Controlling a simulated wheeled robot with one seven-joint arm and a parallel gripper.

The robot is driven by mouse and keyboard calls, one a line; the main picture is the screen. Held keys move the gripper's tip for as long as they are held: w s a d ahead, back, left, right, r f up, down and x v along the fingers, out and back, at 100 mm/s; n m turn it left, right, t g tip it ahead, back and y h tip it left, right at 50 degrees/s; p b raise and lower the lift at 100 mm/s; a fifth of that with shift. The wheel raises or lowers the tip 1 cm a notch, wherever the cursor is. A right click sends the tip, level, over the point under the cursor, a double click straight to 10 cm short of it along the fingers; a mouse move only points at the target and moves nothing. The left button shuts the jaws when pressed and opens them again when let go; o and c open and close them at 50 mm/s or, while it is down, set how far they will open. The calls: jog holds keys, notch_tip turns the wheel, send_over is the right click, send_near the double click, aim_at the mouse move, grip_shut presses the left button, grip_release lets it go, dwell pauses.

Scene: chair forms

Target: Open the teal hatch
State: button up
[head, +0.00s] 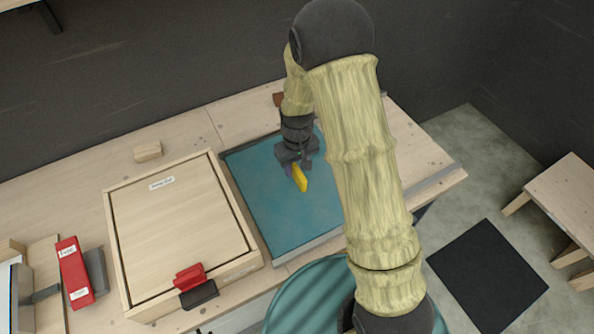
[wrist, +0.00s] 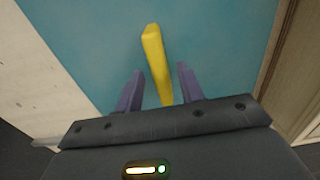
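The teal hatch (head: 283,215) is a flat teal panel lying level with its grey frame on the wooden bench, in the middle of the head view. A yellow handle (head: 300,179) stands on it. My gripper (head: 298,166) is over the hatch at the handle. In the wrist view, the teal surface (wrist: 85,45) fills most of the picture. The yellow handle (wrist: 154,55) runs between the two purple fingers of my gripper (wrist: 159,82), with a gap on each side. The fingers are apart and hold nothing. My arm hides the hatch's right part.
A wooden lid with a red handle (head: 190,276) sits in a box frame (head: 111,237) left of the hatch. A red block (head: 74,272) lies further left and a small wooden block (head: 147,151) behind. A dark mat (head: 487,277) and wooden stool (head: 565,205) are at right.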

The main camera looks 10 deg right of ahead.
aim_at(297, 168)
jog(key=shift+f, duration=1.55)
grip_shut()
